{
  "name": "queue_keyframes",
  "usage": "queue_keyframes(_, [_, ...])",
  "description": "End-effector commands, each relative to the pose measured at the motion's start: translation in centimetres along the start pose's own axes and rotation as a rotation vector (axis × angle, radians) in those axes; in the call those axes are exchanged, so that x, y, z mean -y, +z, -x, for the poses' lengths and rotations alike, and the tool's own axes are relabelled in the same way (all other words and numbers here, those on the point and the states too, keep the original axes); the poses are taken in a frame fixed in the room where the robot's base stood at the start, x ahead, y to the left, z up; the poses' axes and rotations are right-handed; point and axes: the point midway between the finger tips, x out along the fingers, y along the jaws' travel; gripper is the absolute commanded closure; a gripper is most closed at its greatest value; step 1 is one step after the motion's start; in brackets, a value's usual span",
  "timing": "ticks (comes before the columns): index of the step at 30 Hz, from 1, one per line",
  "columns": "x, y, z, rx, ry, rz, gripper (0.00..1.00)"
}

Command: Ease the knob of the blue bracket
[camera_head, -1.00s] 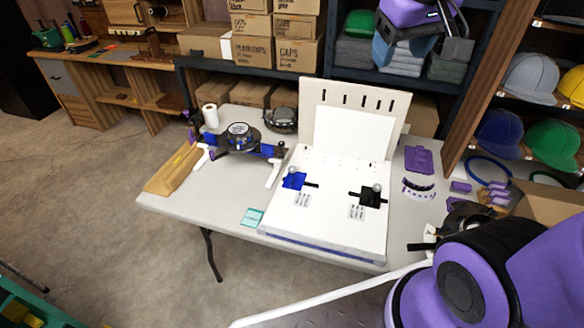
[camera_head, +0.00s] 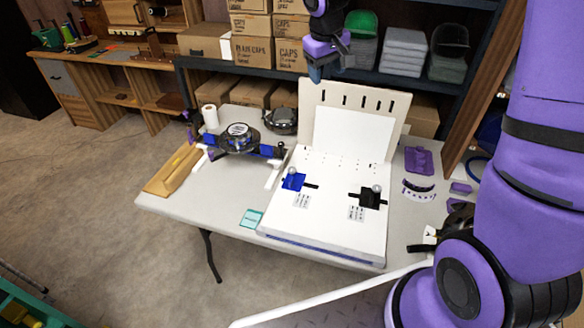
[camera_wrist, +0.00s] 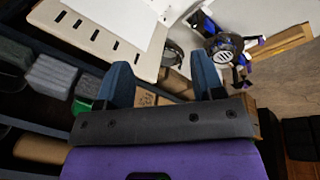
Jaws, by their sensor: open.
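The blue bracket (camera_head: 292,182) sits on the left half of the white board (camera_head: 325,222), with a small pale round knob on it. A black bracket (camera_head: 368,198) with a similar round knob sits to its right. My gripper (camera_head: 316,74) is high above the back edge of the board's upright panel, well apart from the blue bracket. In the wrist view its two blue-grey fingers (camera_wrist: 164,84) stand wide apart with nothing between them. The blue bracket cannot be made out in the wrist view.
A black and blue device with white legs (camera_head: 238,138) stands left of the board, near a paper roll (camera_head: 210,116). The upright slotted panel (camera_head: 352,118) rises at the board's back. Purple parts (camera_head: 419,160) lie on the right. Shelves with boxes (camera_head: 252,50) stand behind.

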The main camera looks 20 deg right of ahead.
Motion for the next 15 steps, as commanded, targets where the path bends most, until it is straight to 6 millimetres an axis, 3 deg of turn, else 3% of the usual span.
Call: queue_keyframes(15, [2.7,-6.7,-14.0,0.069,-0.075,0.078,0.38])
